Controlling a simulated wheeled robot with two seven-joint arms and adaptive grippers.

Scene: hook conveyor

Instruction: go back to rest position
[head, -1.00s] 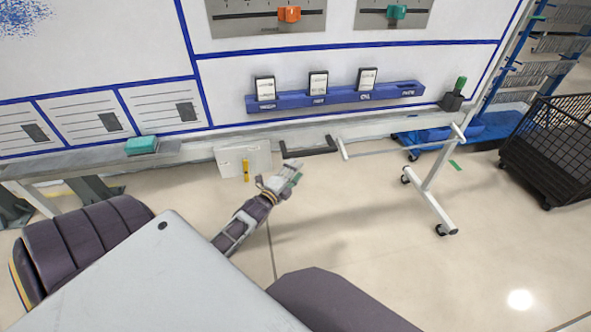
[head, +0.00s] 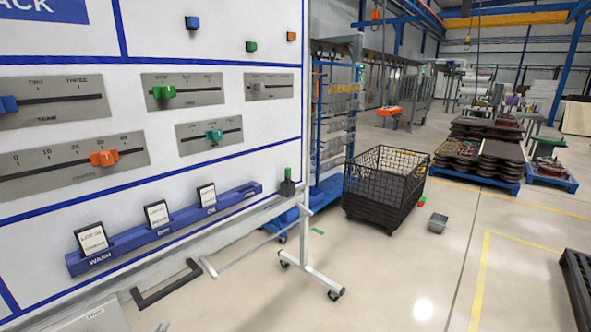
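Only small pale tips (head: 160,327) show at the bottom edge of the head view, below the black handle-shaped bar. They look like the fingertips of my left gripper, but too little shows to tell open from shut. My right gripper is out of view. No object is seen in either gripper.
A white board (head: 250,25) with sliders and a blue card rail (head: 135,238) fills the left. A black mesh cart (head: 385,188) is beyond.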

